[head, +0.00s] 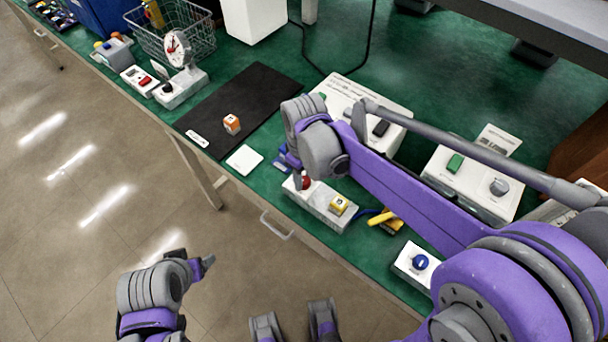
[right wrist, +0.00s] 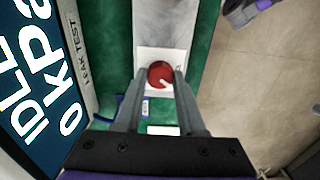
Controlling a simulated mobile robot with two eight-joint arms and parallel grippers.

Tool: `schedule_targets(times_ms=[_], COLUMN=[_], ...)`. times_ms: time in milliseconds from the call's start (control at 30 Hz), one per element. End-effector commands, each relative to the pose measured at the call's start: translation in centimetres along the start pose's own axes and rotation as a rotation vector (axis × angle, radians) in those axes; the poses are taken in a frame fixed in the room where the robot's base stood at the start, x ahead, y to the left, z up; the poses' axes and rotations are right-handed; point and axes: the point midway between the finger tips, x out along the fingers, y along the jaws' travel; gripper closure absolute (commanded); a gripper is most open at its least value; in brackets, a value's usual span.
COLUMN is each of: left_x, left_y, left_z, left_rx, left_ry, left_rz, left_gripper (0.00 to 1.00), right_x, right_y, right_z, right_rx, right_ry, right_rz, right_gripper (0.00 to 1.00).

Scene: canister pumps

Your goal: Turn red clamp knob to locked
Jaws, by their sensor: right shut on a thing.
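The red clamp knob (head: 304,182) sits on the left end of a white block (head: 322,204) near the bench's front edge. In the right wrist view the knob (right wrist: 160,73) is round with a pale mark pointing toward the lower right. My right gripper (right wrist: 163,78) is shut on the knob, with a grey finger at each side. In the head view my right wrist hides most of this gripper (head: 297,176). My left gripper (head: 206,265) is over the floor in front of the bench, away from the knob. Its jaws are seen edge-on, so their opening is unclear.
A yellow button (head: 339,205) is on the same block. A blue knob box (head: 418,264) stands to the right. A display reading "IDLE 0 kPa" (right wrist: 38,75) is close by in the wrist view. A black mat (head: 245,100) with an orange-and-white cube (head: 232,124) lies left.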

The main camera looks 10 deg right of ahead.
Motion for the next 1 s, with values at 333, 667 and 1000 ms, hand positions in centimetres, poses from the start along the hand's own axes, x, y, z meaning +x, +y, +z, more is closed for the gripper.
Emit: schedule_targets(times_ms=[333, 667, 1000], left_x=[-0.2, -0.34, -0.43], left_y=[0.0, 0.0, 0.0], left_z=[-0.14, -0.23, -0.29], left_rx=[0.0, 0.0, 0.0], left_ry=[0.001, 0.001, 0.002], left_rz=[0.0, 0.0, 0.0], left_gripper=[0.28, 0.28, 0.28], right_x=[-0.07, -0.07, -0.06], right_y=[0.03, 0.04, 0.04], right_z=[-0.02, -0.02, -0.02], right_rx=[0.33, 0.635, 0.87], right_ry=[0.0, 0.0, 0.0], right_rz=[0.0, 0.001, 0.001], right_gripper=[1.0, 1.0, 1.0])
